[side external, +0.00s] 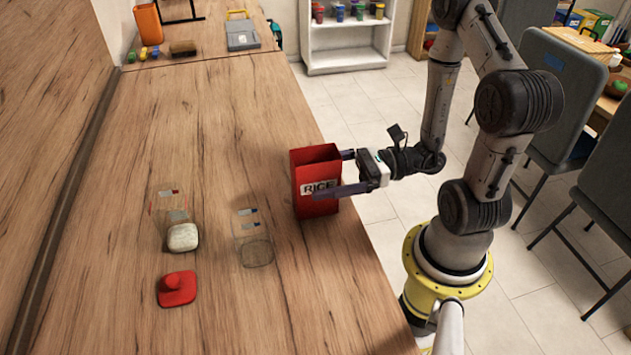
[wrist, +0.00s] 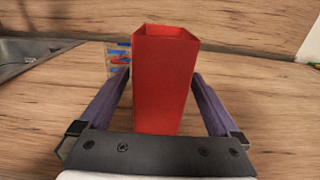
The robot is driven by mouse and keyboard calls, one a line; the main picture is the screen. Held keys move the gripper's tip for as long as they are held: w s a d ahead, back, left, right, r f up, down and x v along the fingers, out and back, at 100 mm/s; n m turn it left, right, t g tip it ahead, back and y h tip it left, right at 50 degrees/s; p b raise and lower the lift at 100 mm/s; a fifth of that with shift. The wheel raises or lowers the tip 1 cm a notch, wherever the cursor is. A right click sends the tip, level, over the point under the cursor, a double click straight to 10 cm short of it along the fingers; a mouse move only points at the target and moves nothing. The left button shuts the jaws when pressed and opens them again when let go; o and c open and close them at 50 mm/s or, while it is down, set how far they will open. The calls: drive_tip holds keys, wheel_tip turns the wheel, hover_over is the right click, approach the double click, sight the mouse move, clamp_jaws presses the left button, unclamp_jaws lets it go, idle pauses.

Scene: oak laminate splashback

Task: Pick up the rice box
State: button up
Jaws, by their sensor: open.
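The rice box (side external: 317,178) is a red, open-topped box with a "RICE" label, standing upright near the counter's right edge. In the wrist view the rice box (wrist: 163,85) stands between the two purple fingers. My gripper (side external: 333,172) is open, with one finger on each side of the box. In the wrist view a small gap seems to show between each finger of my gripper (wrist: 160,98) and the box. Whether either finger touches it I cannot tell.
On the wooden counter (side external: 240,110) stand two clear containers (side external: 170,215) (side external: 252,240), left of the box. A red lid (side external: 177,288) lies in front of them. Several items, including an orange container (side external: 148,24), are at the far end. The counter behind the box is clear.

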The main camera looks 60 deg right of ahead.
sight(293, 182)
drive_tip(key=shift+x, duration=2.1)
clamp_jaws()
